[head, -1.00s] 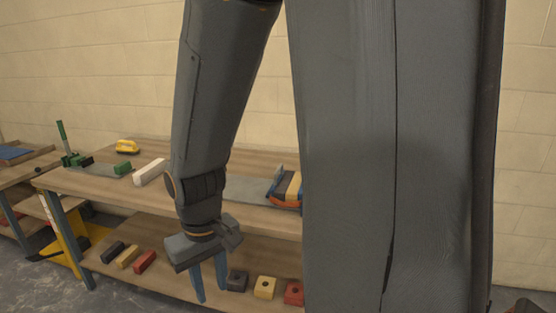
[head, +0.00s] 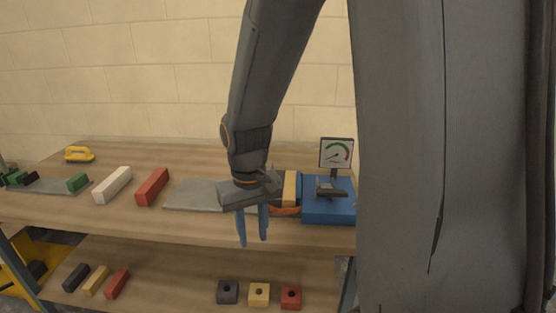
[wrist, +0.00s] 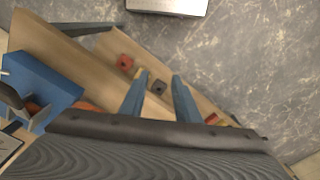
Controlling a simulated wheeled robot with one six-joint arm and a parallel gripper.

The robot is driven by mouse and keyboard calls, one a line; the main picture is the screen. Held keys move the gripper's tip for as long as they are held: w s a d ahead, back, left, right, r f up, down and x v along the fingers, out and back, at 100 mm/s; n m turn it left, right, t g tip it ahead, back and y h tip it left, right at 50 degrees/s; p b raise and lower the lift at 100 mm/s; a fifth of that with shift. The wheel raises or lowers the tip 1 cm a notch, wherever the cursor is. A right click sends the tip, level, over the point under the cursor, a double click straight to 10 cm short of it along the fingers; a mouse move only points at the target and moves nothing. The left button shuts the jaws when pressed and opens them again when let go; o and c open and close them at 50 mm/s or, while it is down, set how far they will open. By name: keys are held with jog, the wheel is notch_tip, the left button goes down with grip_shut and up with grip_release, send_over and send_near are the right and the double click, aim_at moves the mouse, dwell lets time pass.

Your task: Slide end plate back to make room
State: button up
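My gripper (head: 252,240) hangs fingers down in front of the bench's top edge in the head view. Its two blue fingers stand apart with nothing between them; the wrist view shows the same open gap (wrist: 160,77). A flat grey plate (head: 192,194) lies on the bench top behind and left of the gripper, its right end hidden by my gripper. A second grey plate (head: 48,186) lies at the far left with green and dark blocks on it. I cannot tell which part is the end plate. A blue box (head: 328,210) with a dark fitting (head: 330,188) stands right of the gripper.
A gauge (head: 336,153) rises behind the blue box. White (head: 113,184) and red (head: 152,187) bars and a yellow-handled tool (head: 79,154) lie on the bench top. Several small blocks sit on the lower shelf (head: 175,270). A wall (head: 180,75) closes off the back.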

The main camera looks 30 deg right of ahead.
jog(key=w+d+r+m+g+h+p, duration=0.1)
jog(key=w+d+r+m+p, duration=0.15)
jog(key=w+d, duration=0.5)
jog(key=w+d+r+m+p, duration=0.2)
jog(key=w+d+p, duration=0.15)
jog(key=w, duration=0.75)
jog(key=w+d+r+m+g+h+p, duration=0.1)
jog(key=w+d+r+m+p, duration=0.15)
jog(key=w+d, duration=0.55)
jog(key=shift+n, duration=0.5)
jog(key=f, duration=0.2)
jog(key=f+p, duration=0.1)
jog(key=f, duration=0.1)
jog(key=a+f+p, duration=0.1)
jog(key=f, duration=0.1)
jog(key=shift+w+a+f, duration=0.1)
jog(key=shift+w+f, duration=0.3)
grip_shut()
